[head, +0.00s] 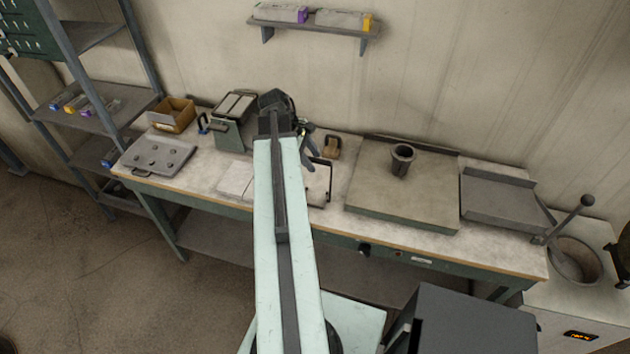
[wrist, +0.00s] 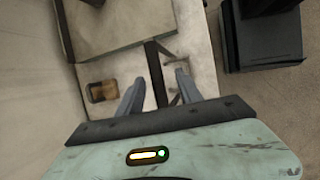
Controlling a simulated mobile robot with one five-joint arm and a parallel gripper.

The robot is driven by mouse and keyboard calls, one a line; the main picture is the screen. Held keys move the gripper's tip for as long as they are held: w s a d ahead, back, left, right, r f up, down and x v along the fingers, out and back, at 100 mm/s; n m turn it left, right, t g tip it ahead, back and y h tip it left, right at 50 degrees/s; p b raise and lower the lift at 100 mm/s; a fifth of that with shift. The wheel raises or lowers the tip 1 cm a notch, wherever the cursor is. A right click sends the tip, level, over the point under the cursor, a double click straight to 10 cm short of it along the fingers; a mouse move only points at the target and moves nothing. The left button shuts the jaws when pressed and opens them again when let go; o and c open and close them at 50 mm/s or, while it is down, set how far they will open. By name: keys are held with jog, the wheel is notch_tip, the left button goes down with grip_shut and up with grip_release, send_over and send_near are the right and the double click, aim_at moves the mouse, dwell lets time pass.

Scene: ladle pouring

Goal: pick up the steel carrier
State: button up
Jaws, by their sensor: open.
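What appears to be the steel carrier (head: 327,184), a thin dark frame with an upright bar, stands on the workbench, partly hidden behind my arm in the head view. In the wrist view a dark bar (wrist: 152,58) with a slanted brace runs between the fingers. My gripper (head: 309,158) is open above the bench at the carrier. In the wrist view the two fingers of the gripper (wrist: 158,92) lie one on each side of the bar, with gaps visible. I cannot tell how far the fingertips are above it.
A brown block with a handle (head: 332,148) sits just behind; it also shows in the wrist view (wrist: 102,92). A wide slab (head: 380,203) bearing a dark cylinder (head: 402,158) is to the right. A green box (head: 228,137) stands left. A ladle handle (head: 570,220) rises at far right.

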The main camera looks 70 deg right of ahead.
jog(key=b+x, duration=0.3)
jog(key=x, duration=0.1)
jog(key=shift+d+f, duration=0.2)
jog(key=shift+f, duration=0.05)
jog(key=shift+f+b, duration=0.25)
jog(key=shift+b, duration=0.1)
grip_shut()
dwell(1.4)
